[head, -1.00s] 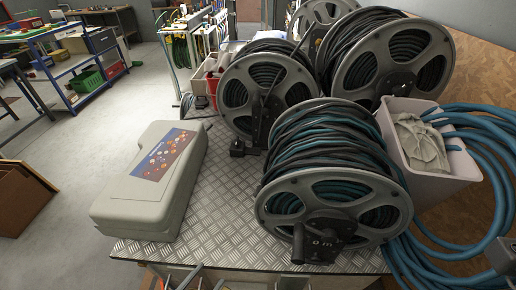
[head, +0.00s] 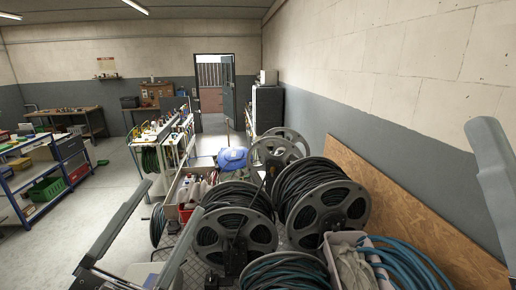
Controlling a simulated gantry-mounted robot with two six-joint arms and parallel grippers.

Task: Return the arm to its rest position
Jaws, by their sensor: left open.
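My left gripper (head: 174,197) is open at the lower left, its two long grey fingers pointing up and apart. Nothing is between the fingertips that I can see it holding. Behind it are the bench items. A grey part of my right arm or gripper (head: 490,160) shows at the right edge, against the wall; its jaws cannot be made out. Hose reels stand to the right of my left gripper: one near reel (head: 236,222), one larger reel (head: 325,205) to its right, and a front reel (head: 285,272) cut off by the bottom edge.
A white bin (head: 345,262) with grey cloth stands by the front reel, beside blue hose (head: 405,262). A wooden board (head: 400,215) leans at the right wall. Blue shelving (head: 45,175) stands at the left. Open floor (head: 110,200) lies between it and the bench.

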